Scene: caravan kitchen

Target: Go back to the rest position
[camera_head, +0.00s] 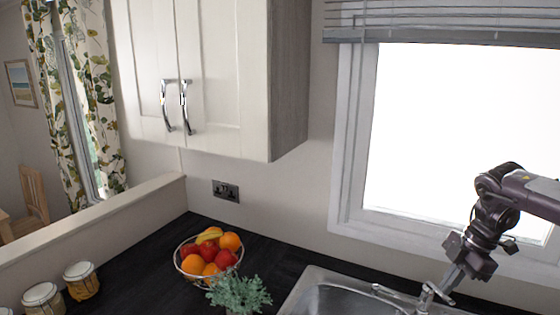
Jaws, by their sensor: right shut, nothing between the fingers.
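My right gripper (441,292) comes in from the right on my dark arm and points down and to the left. It is shut and holds nothing. Its fingertips are close to the tap (426,294) above the sink (332,297); I cannot tell whether they touch it. My left gripper is not in view.
A fruit bowl (183,272) and a green plant (239,294) stand on the dark worktop (273,257). Several jars (82,281) stand at the left. A closed wall cabinet (222,75) hangs above. A window (440,130) is behind my right arm.

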